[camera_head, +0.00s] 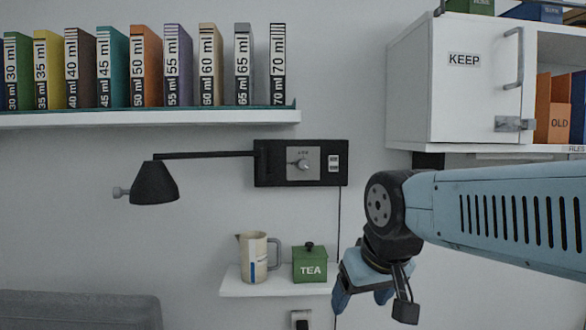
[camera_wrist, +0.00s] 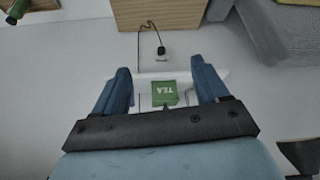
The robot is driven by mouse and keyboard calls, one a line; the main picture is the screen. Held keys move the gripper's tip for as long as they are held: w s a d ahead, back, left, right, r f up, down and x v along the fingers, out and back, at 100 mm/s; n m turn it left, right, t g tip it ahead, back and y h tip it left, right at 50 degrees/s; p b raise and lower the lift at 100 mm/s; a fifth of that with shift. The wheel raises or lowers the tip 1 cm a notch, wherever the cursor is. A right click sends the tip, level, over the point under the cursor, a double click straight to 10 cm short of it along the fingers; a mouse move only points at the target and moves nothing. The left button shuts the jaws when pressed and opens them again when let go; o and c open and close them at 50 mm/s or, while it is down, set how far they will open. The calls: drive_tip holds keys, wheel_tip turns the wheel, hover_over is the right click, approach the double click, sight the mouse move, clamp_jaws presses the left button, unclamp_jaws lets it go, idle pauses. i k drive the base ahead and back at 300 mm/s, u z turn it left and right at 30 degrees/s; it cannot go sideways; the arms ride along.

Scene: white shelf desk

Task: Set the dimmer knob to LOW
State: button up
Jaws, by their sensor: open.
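The dimmer knob (camera_head: 303,164) is a small round knob on a light plate in the black wall panel (camera_head: 270,165). Small lettering sits above it, and its exact setting is too small to read. A black lamp (camera_head: 154,184) is joined to the panel by a thin arm. My gripper (camera_head: 362,300) hangs below and to the right of the panel, well apart from the knob. In the wrist view my gripper (camera_wrist: 162,85) is open, with its two blue fingers spread and nothing held. The knob does not show in the wrist view.
A small white shelf (camera_head: 270,290) below the panel bears a jug (camera_head: 254,257) and a green TEA box (camera_head: 310,264), left of my gripper. A long shelf (camera_head: 150,119) with labelled binders runs above. A white cabinet (camera_head: 455,90) marked KEEP is at upper right.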

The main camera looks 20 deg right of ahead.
sight(303, 163)
drive_tip(key=k, duration=0.5)
drive_tip(key=u, duration=0.55)
drive_tip(key=k, duration=0.8)
drive_tip(key=z, duration=0.9)
drive_tip(key=i, duration=1)
drive_tip(key=u, duration=0.05)
